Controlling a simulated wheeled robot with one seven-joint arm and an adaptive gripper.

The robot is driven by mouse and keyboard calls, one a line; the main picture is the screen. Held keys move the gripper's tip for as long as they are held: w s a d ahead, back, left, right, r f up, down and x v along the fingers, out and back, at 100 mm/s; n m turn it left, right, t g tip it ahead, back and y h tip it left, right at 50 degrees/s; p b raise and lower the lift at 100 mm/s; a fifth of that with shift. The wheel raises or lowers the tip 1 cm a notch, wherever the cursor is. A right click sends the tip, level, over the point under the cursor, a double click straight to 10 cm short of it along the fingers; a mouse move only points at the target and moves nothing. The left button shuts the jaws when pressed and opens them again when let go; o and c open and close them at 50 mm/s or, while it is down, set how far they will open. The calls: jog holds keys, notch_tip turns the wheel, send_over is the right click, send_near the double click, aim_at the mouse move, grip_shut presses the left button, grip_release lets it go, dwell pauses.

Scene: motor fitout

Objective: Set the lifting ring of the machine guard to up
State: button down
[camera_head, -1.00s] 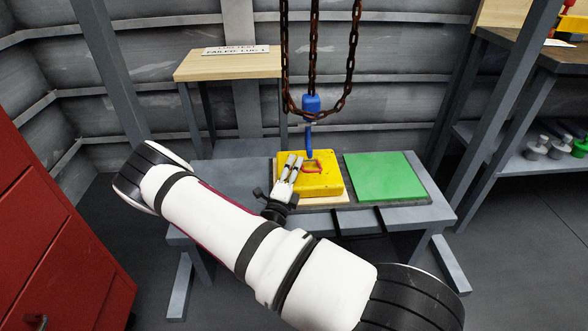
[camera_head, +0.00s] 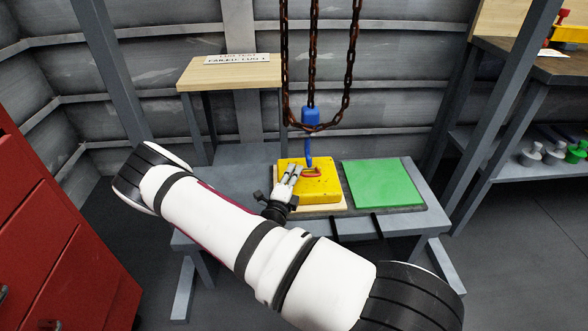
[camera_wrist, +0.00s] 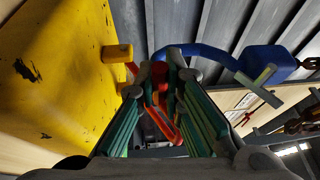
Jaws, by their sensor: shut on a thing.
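The machine guard is a yellow block (camera_head: 322,188) on a pale board on the grey bench. Its red lifting ring (camera_head: 312,173) lies low and looks tilted over the block's top. My gripper (camera_head: 297,170) is at the ring's left side, close above the block. In the wrist view, my gripper (camera_wrist: 160,82) has its fingers closed in around the red ring (camera_wrist: 163,118), which shows between them; the exact contact is partly hidden. The yellow block (camera_wrist: 60,75) fills the left of that view, with a yellow lug beside the ring.
A blue hook (camera_head: 308,150) hangs from rusty chains (camera_head: 313,60) right at the ring; it also shows close to my fingertips in the wrist view (camera_wrist: 205,52). A green plate (camera_head: 383,182) lies right of the block. A signed wooden-topped table (camera_head: 225,76) stands behind.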

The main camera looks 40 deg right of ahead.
jog(key=r+g+y+p, duration=0.1)
jog(key=p, duration=0.3)
jog(key=w+d+r+n+g+y+p, duration=0.1)
jog(key=y+p, duration=0.1)
jog(key=p, duration=0.1)
jog(key=shift+w+r+p, duration=0.1)
jog(key=shift+r+p, duration=0.1)
jog(key=shift+p, duration=0.15)
jog(key=g+y+p, duration=0.1)
jog(key=p, duration=0.1)
jog(key=w+r+n+y+p, duration=0.1)
jog(key=p, duration=0.1)
jog(key=shift+w+d+g, duration=0.2)
jog(key=shift+d+g, duration=0.2)
jog(key=shift+w+d+n+g+y, duration=0.4)
jog(key=shift+w+g+y, duration=0.25)
jog(key=shift+g+y, duration=0.15)
jog(key=shift+w+d+n+g+y+b, duration=0.25)
jog(key=shift+w+g+y, duration=0.15)
jog(key=shift+g, duration=0.15)
jog(key=shift+w+d+n+g+y+b, duration=0.15)
jog(key=shift+w+g+y+b, duration=0.1)
jog(key=shift+g+y, duration=0.25)
jog(key=c, duration=1.7)
grip_release()
jog(key=v, duration=1.2)
jog(key=shift+w, duration=0.15)
